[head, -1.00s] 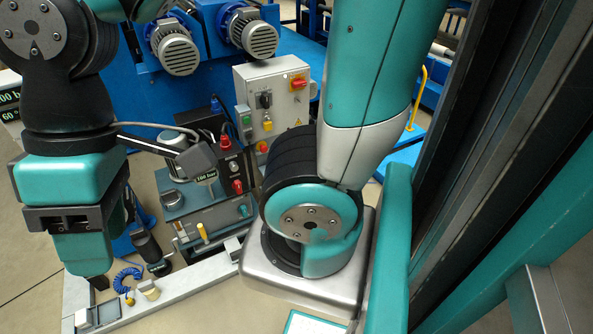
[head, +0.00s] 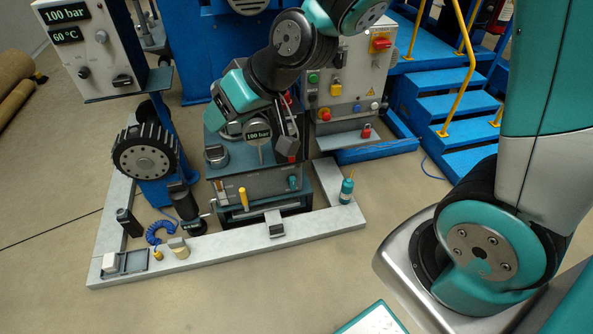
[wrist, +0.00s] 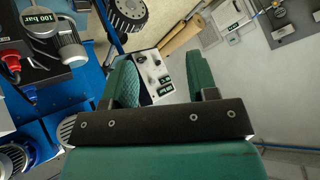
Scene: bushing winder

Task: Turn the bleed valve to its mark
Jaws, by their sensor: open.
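My gripper (wrist: 165,80) is open and empty in the wrist view, its two green fingers spread wide. A control panel lies beyond them, some way off. In the head view my arm reaches over the hydraulic unit (head: 262,183), and the fingers are not clear there. The unit has a round gauge reading 100 bar (head: 258,132), a yellow-handled lever (head: 243,198) and a small teal knob (head: 292,183) on its front. The gauge also shows in the wrist view (wrist: 42,28). I cannot tell which part is the bleed valve, and no mark is readable.
A panel reading 100 bar and 60 °C (head: 92,50) stands at the upper left. A grey switch box (head: 345,85) is behind the unit. A pale frame (head: 200,252) runs round the unit's front, with a teal bottle (head: 346,190) on it. The front floor is mostly clear.

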